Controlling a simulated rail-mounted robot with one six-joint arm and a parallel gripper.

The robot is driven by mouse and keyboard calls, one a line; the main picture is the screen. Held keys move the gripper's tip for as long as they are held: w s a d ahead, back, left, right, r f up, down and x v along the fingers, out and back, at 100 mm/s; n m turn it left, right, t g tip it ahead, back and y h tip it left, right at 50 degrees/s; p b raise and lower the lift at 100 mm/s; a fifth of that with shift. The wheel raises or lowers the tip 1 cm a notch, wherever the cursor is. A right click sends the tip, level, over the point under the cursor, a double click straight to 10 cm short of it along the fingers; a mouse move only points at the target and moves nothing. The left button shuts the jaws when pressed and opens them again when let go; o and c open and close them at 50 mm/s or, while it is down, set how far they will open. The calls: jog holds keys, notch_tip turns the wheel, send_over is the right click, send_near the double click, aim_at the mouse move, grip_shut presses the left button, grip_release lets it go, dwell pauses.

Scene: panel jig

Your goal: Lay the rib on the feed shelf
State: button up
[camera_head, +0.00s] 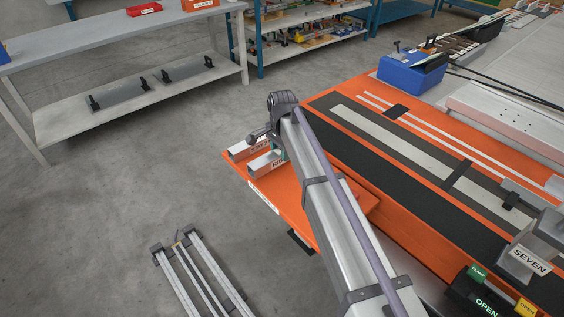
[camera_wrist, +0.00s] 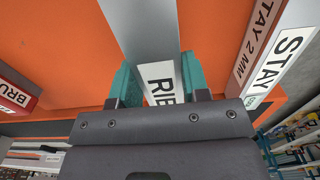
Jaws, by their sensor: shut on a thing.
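The rib is a light grey bar with a white label reading "RIB". It shows in the wrist view (camera_wrist: 150,30) and at the left end of the orange feed shelf in the head view (camera_head: 262,164). My gripper (camera_wrist: 158,78) has teal fingers on both sides of the rib and is shut on it near the label. In the head view my gripper (camera_head: 281,150) is partly hidden by my arm. The feed shelf (camera_head: 290,208) lies beneath; I cannot tell whether the rib touches it.
A dark red block labelled "BRU" (camera_wrist: 15,95) is at the left there.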

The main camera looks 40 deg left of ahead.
notch_tip(320, 180, down, 2)
jog(key=shift+f+b, duration=0.1)
jog(key=shift+b, duration=0.2)
jog(key=shift+r+p, duration=0.3)
jog(key=shift+c, duration=0.4)
jog(key=shift+f, duration=0.25)
jog(key=o, duration=1.2)
jog(key=shift+r, duration=0.1)
notch_tip(320, 180, up, 12)
jog(key=p, duration=1.2)
jog(key=shift+r, duration=0.2)
